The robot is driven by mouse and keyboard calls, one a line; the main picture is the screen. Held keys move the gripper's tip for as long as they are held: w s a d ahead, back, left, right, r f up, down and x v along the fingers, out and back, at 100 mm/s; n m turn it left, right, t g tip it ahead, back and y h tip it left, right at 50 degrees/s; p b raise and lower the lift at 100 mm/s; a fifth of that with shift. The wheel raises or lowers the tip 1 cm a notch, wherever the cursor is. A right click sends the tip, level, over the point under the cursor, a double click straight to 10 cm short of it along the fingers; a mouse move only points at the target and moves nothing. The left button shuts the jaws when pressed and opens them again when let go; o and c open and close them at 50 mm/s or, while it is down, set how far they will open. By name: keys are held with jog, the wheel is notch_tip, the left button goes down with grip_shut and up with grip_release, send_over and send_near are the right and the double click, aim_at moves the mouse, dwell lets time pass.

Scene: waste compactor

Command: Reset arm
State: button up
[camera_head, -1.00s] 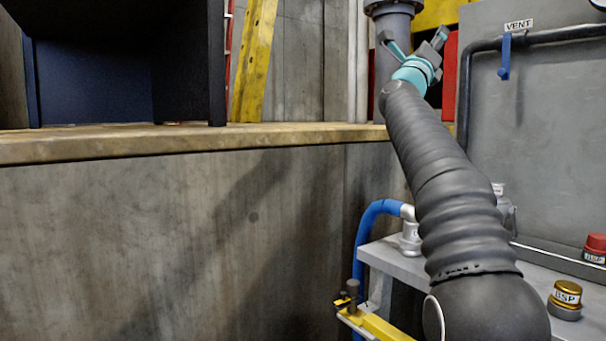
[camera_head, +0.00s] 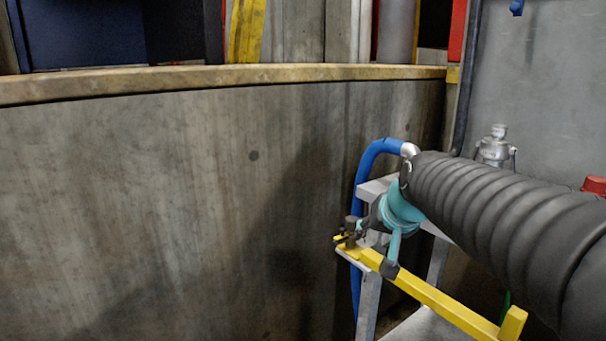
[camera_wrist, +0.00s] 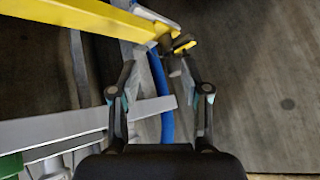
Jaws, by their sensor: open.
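My gripper (camera_head: 376,252) is at the lower right of the head view, with its teal wrist and dark fingers beside the left end of a yellow bar (camera_head: 440,302). In the wrist view my gripper (camera_wrist: 160,72) has its two fingers spread apart with nothing held between them. The yellow bar (camera_wrist: 85,18) crosses the upper left there, and its end with a dark knob lies beyond the fingertips. Whether a finger touches the bar or the knob (camera_head: 353,226) cannot be told.
A blue hose (camera_head: 361,190) runs down beside a grey metal stand (camera_head: 367,300) close to my gripper. A curved grey wall (camera_head: 180,200) with a tan ledge (camera_head: 200,80) fills the left. A metal fitting (camera_head: 495,147) and a red cap (camera_head: 594,185) are at the right.

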jog(key=s+d+f+n+g, duration=0.1)
jog(key=s+f, duration=0.4)
jog(key=s, duration=0.6)
jog(key=s+d+f+n+g+h, duration=0.1)
jog(key=s+f, duration=0.5)
jog(key=s, duration=0.6)
jog(key=shift+h, duration=0.3)
jog(key=shift+c, duration=0.5)
jog(key=shift+d, duration=0.1)
